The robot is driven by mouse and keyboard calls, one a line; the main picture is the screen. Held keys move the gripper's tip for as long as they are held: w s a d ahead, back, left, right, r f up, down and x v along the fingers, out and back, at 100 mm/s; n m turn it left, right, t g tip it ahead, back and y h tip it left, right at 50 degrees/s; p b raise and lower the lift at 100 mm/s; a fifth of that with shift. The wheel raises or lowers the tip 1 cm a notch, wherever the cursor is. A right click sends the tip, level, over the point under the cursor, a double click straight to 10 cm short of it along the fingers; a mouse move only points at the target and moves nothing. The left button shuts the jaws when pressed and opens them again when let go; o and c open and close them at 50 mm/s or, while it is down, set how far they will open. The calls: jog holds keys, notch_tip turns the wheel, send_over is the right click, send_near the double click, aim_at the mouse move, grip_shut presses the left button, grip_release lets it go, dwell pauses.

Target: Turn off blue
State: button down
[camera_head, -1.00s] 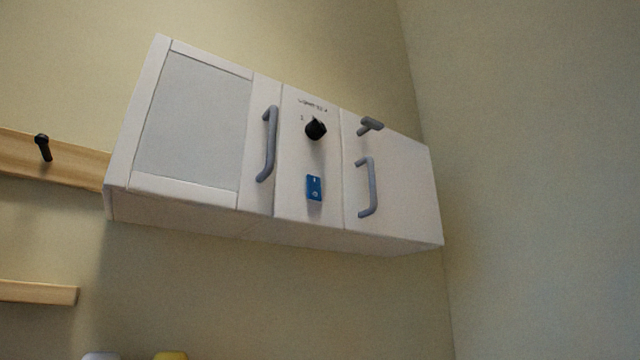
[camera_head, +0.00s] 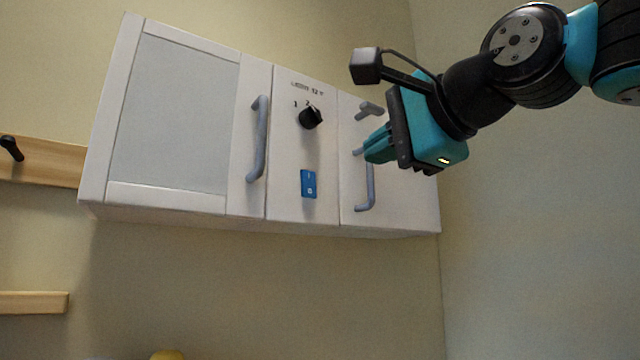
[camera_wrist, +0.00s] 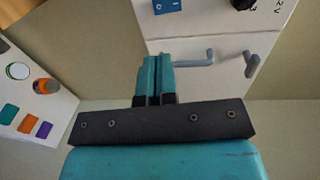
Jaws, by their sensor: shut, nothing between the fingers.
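A blue rocker switch (camera_head: 308,184) sits low on the middle panel of the white wall cabinet (camera_head: 235,212), below a black knob. The switch also shows at the top of the wrist view (camera_wrist: 166,6), cut by the frame edge. Its marks are small, and I cannot tell which side is pressed. My gripper (camera_head: 370,152) is teal, shut and empty. In the head view it is to the right of the switch and a little higher, before the right door. In the wrist view its closed fingers (camera_wrist: 155,75) point toward the cabinet, below the switch.
The black knob (camera_head: 310,117) is above the switch. A grey handle (camera_head: 258,140) is on its left; another handle (camera_head: 367,190) and a grey T-shaped latch (camera_head: 369,109) are on the right door. In the wrist view, a white panel (camera_wrist: 38,88) with coloured parts is at left.

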aim_at(310, 191)
jog(key=shift+w, duration=0.1)
jog(key=p+x, duration=0.7)
jog(key=x, duration=0.5)
jog(key=shift+w+a+r, duration=0.1)
jog(key=shift+w+a, duration=0.2)
jog(key=shift+a, duration=0.05)
jog(key=shift+w+a, duration=0.25)
jog(key=shift+w, duration=0.1)
jog(key=shift+f, duration=0.25)
